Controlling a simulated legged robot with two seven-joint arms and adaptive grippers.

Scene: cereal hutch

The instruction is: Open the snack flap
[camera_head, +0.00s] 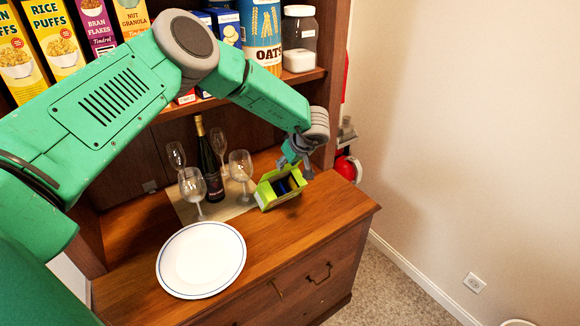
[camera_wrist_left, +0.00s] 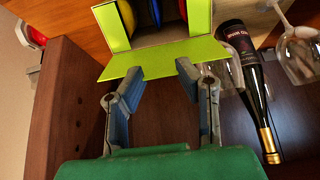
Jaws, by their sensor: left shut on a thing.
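The lime-green snack box (camera_head: 266,196) sits tilted on the wooden counter at the right, with its top open and dark blue things inside. In the left wrist view the box (camera_wrist_left: 198,17) is at the top, with red, blue and yellow contents. Its snack flap (camera_wrist_left: 125,66) sticks out toward my gripper. My left gripper (camera_head: 299,163) is at the back of the box; in the left wrist view its fingertips (camera_wrist_left: 158,71) are at the flap's edge. It is shut on the flap, though the fingers look apart and the contact is not clear. My right gripper is not in view.
A dark wine bottle (camera_head: 210,165) and several glasses, one (camera_head: 240,168) close to the box, stand on a mat left of it. A white plate (camera_head: 201,259) lies in front. The shelf above holds cereal boxes (camera_head: 50,32) and an oats canister (camera_head: 262,35). A wall is at right.

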